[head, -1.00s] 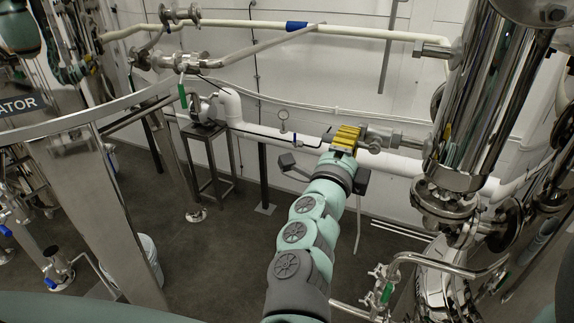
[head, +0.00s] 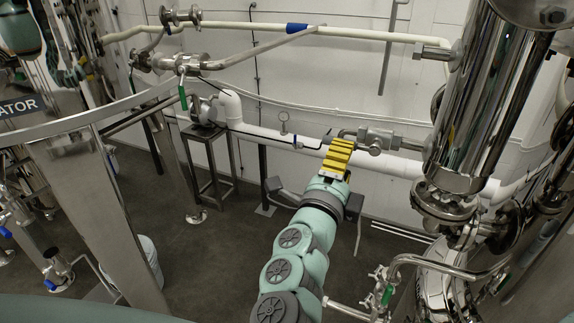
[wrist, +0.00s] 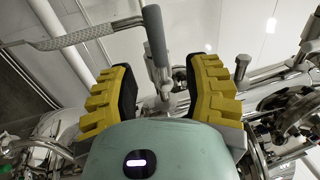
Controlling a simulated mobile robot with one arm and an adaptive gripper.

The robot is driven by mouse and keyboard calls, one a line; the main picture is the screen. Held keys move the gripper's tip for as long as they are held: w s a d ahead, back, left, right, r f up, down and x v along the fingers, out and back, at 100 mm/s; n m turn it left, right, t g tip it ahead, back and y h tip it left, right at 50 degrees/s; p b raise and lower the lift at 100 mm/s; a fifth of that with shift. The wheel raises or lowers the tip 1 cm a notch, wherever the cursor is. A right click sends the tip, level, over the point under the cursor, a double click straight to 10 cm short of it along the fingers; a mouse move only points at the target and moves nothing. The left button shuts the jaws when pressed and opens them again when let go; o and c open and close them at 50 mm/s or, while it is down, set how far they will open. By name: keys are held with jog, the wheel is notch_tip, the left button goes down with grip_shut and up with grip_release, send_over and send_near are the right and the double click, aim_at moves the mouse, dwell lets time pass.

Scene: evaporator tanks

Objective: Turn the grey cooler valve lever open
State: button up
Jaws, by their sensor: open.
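The grey lever (wrist: 155,36) shows in the wrist view as a long straight handle with a rounded end, leading down to metal fittings. It stands upright in the picture, beyond and between my two yellow fingers. My gripper (wrist: 162,72) is open, with gaps on both sides of the lever; I see no contact. In the head view my gripper (head: 338,157) is just left of and below a steel valve body (head: 376,139) on a thin pipe by the wall. I cannot make out the lever clearly in that view.
A polished steel column (head: 480,100) stands to the right of my gripper. A white pipe (head: 270,133) runs along the wall behind it. A green-handled valve (head: 183,97) hangs at the left. The dark floor (head: 225,260) left of my arm is mostly clear.

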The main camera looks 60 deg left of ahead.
jog(key=v, duration=0.6)
jog(key=shift+s+d, duration=0.2)
jog(key=shift+s, duration=0.2)
